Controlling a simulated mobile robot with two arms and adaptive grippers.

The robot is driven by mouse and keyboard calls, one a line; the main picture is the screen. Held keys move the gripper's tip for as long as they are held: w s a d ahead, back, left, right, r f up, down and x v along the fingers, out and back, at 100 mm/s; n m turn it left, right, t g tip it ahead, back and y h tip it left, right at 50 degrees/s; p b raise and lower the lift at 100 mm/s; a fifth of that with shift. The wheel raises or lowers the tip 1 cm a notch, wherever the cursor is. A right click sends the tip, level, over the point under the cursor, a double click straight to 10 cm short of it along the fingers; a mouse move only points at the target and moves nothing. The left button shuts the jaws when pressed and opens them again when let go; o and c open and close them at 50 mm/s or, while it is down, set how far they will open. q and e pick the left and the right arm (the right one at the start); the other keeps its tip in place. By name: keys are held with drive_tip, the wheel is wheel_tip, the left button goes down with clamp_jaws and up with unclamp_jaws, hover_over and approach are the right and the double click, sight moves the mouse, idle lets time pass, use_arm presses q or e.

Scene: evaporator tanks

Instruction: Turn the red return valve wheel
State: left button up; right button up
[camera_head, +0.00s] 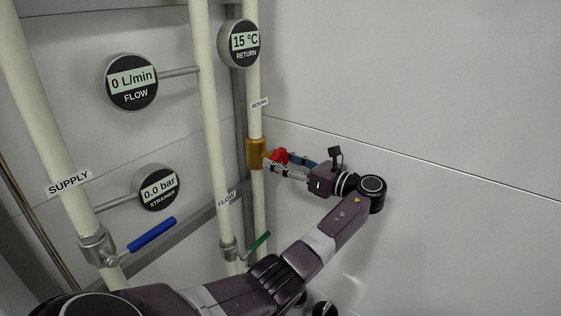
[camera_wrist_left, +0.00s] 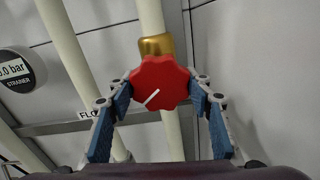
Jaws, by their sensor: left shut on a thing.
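The red return valve wheel (camera_head: 280,155) sits on a brass valve body (camera_head: 256,153) on the return pipe. In the left wrist view the wheel (camera_wrist_left: 159,84) is a lobed red knob with a white line slanting from its middle to the lower left. The brass body (camera_wrist_left: 156,45) shows behind it. My left gripper (camera_head: 284,160) reaches the wheel from the right. Its blue-padded fingers (camera_wrist_left: 160,90) lie on both sides of the wheel, shut on it. My right gripper is not in view.
A supply pipe (camera_head: 40,110) with a blue lever (camera_head: 152,234) and a flow pipe (camera_head: 212,110) with a green lever (camera_head: 259,243) stand to the left. Gauges read 0 L/min (camera_head: 131,82), 15 °C (camera_head: 243,42) and 0.0 bar (camera_head: 158,187). The wall at right is bare.

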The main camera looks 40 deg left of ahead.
use_arm(q)
drive_tip(key=shift+f+m, duration=0.15)
drive_tip(key=shift+m, duration=0.85)
drive_tip(key=o, duration=1.1)
drive_tip(key=shift+o, duration=0.3)
drive_tip(key=shift+d, duration=0.1)
drive_tip(key=w+d, duration=0.1)
drive_tip(key=d, duration=1.1)
drive_tip(key=shift+w, duration=0.2)
drive_tip(key=shift+a, duration=0.1)
